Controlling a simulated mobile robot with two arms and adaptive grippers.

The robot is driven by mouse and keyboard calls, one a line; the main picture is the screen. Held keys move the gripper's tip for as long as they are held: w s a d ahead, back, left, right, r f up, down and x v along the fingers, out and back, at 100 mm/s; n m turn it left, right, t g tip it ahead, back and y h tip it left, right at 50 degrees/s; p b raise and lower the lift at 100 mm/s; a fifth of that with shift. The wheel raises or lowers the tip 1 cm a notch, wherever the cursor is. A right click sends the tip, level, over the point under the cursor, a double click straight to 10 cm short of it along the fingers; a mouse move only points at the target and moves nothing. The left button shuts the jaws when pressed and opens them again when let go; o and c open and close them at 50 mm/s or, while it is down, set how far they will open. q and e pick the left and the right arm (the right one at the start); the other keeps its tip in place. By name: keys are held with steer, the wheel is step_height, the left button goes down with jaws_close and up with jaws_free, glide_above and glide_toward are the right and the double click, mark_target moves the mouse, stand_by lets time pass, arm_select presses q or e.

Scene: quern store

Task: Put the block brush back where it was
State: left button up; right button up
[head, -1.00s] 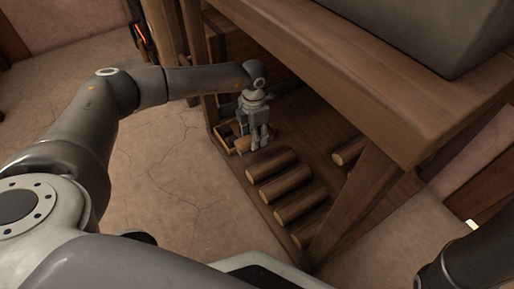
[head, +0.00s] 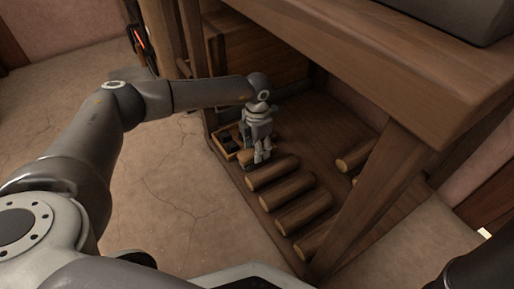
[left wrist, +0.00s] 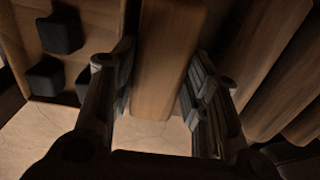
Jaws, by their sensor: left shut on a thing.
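My left gripper (head: 262,156) is shut on the block brush (head: 246,158), a plain wooden block, low over the shelf under the bench. The left wrist view shows the brush (left wrist: 165,65) between the two fingers (left wrist: 160,103); any bristles are hidden. The brush is between a small wooden tray (head: 224,146) on the left and the nearest wooden roller (head: 272,172) on the right. I cannot tell whether it touches the shelf. My right gripper is out of view.
Dark blocks (left wrist: 60,32) lie in the tray. Several wooden rollers lie in a row on the shelf (head: 315,130). A bench leg (head: 360,185) and the heavy bench top (head: 400,75) enclose the space. The floor (head: 170,190) in front is clear.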

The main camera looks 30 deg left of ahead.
arm_select(q)
steer(key=o, duration=1)
steer(key=shift+f, duration=0.1)
step_height(320, 180, up, 12)
steer(key=p, duration=0.9)
steer(key=shift+r, duration=0.2)
steer(key=shift+f, duration=0.1)
